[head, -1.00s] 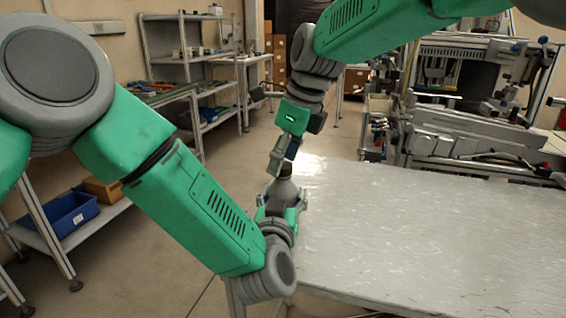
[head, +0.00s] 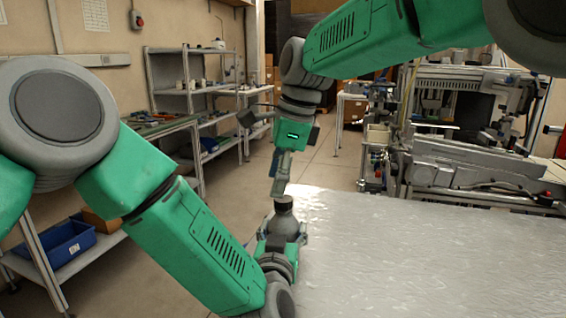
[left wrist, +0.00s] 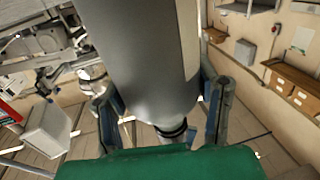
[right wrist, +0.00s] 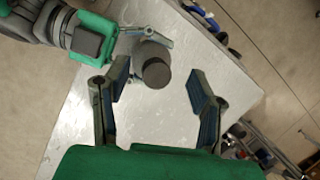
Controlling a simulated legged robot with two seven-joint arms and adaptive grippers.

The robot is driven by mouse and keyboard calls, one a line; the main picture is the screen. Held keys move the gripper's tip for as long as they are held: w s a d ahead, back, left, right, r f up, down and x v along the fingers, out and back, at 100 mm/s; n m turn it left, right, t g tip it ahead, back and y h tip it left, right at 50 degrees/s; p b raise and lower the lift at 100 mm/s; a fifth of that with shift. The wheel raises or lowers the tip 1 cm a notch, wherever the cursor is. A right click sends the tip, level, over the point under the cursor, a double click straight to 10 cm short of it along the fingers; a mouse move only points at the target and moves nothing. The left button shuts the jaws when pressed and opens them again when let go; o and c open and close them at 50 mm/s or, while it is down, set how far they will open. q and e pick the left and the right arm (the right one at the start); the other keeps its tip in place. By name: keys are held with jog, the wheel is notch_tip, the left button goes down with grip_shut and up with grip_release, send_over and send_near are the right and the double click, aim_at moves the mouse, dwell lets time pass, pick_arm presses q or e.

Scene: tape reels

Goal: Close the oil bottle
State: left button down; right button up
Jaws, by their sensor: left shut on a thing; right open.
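The oil bottle (head: 285,222) is grey with a dark round top (head: 283,203) and appears upright near the table's left edge. My left gripper (head: 281,238) is shut around its body; the grey body (left wrist: 150,65) fills the space between the left fingers in the left wrist view. My right gripper (head: 279,188) points down just above the top. In the right wrist view its fingers (right wrist: 157,73) are open, with the dark top (right wrist: 156,73) between them in the picture, nearer the left finger. No contact is visible. The bottle's base is hidden, and I cannot tell whether the dark top is a loose cap.
The pale table (head: 420,250) is bare to the right of the bottle. Metal shelving (head: 185,90) and a blue bin (head: 65,243) stand at the left. Machinery (head: 470,150) stands behind the table.

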jog(key=n, duration=0.5)
jog(key=shift+s+a, duration=0.2)
jog(key=shift+a, duration=0.2)
jog(key=r+m+h, duration=0.1)
jog(key=m, duration=0.8)
jog(key=r+m, duration=0.1)
jog(key=m, duration=0.9)
jog(key=r+m+g+h, duration=0.1)
jog(key=m, duration=0.9)
jog(key=shift+w+d+h, duration=0.3)
jog(key=shift+w, duration=0.1)
jog(key=n, duration=0.2)
jog(key=d+n, duration=0.1)
jog(key=n, duration=0.2)
jog(key=shift+w+d+r+n, duration=0.2)
jog(key=shift+w+n, duration=0.1)
jog(key=shift+n, duration=0.1)
jog(key=shift+f, duration=0.15)
jog(key=shift+f, duration=3.9)
